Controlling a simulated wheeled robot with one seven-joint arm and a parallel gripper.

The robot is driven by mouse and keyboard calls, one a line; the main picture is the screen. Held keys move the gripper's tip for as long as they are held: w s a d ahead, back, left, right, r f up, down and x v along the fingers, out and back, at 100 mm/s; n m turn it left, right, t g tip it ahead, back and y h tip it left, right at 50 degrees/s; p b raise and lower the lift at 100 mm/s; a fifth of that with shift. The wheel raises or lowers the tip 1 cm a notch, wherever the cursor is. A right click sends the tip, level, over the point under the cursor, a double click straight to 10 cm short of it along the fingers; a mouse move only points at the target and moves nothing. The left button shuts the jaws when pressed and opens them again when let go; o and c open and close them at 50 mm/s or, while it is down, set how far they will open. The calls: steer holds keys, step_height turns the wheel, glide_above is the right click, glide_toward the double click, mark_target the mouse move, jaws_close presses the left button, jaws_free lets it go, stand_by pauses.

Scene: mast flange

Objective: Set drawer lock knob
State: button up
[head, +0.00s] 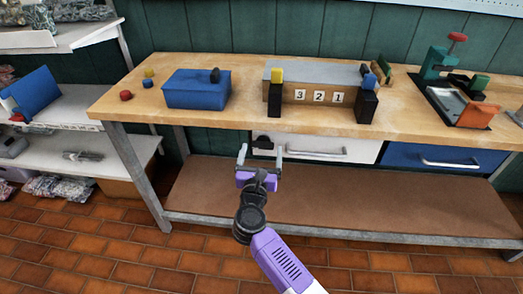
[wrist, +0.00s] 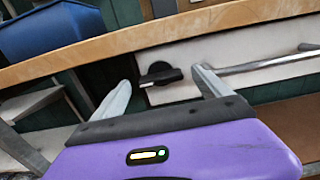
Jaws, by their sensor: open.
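The drawer lock knob (head: 263,142) is a small black knob on the left end of the white drawer front (head: 325,148), under the bench top. In the wrist view the knob (wrist: 160,74) shows as a dark round base with a bar-shaped grip lying roughly level. My gripper (head: 261,152) is open and empty in front of the bench. In the wrist view my gripper's fingers (wrist: 163,82) stand on either side of the knob in the picture. The knob looks beyond the fingertips, and no contact shows.
The wooden bench top edge (wrist: 150,46) runs just above the knob. The white drawer's bar handle (head: 317,152) lies to the right, with a blue drawer (head: 440,157) beyond. A blue box (head: 196,92) and a block marked 3 2 1 (head: 319,84) stand on the bench.

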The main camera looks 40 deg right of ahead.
steer(key=shift+w+d, duration=0.45)
steer(key=shift+d, duration=0.1)
steer(key=c, duration=1.4)
steer(key=shift+o, duration=0.2)
